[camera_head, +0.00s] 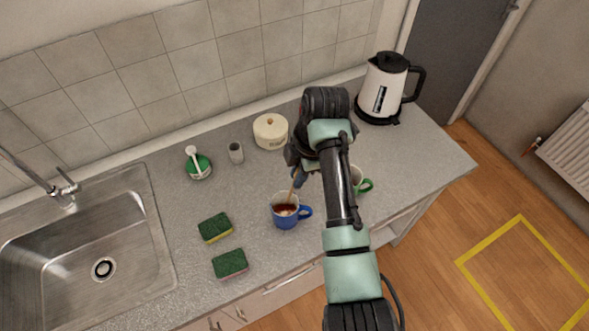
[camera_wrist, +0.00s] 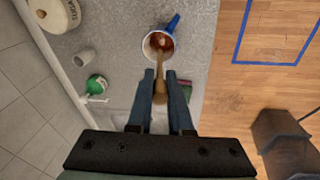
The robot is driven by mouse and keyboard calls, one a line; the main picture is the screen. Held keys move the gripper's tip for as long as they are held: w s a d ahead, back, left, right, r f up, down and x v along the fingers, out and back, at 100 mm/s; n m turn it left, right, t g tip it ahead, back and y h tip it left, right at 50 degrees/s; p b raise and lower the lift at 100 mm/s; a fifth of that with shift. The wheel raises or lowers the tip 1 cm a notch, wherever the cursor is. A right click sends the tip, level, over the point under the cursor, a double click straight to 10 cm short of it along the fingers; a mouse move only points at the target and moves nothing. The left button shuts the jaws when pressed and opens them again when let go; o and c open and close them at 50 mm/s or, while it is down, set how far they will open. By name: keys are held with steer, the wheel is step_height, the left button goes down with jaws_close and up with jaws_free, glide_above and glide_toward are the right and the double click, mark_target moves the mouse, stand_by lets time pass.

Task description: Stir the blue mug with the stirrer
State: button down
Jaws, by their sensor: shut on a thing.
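The blue mug (camera_head: 281,222) stands upright near the counter's front edge, its handle to the right. It holds a reddish-brown liquid. In the wrist view the mug (camera_wrist: 148,53) shows a white inside and its blue handle. My gripper (camera_head: 298,174) is above the mug, partly hidden by my arm in the head view. In the wrist view my gripper (camera_wrist: 160,76) is shut on the wooden stirrer (camera_wrist: 176,94). The stirrer (camera_head: 292,195) slants down, with its lower end inside the mug; how deep it reaches is hard to tell.
A green-handled mug (camera_head: 357,174) stands right, partly behind my arm. Two sponges (camera_head: 214,227) lie left of the blue mug, before the sink (camera_head: 140,255).

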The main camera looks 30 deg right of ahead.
step_height(320, 180, down, 11)
steer(key=w+b, duration=0.1)
steer(key=b, duration=0.7)
steer(key=shift+a, duration=0.35)
steer(key=shift+a+r, duration=0.1)
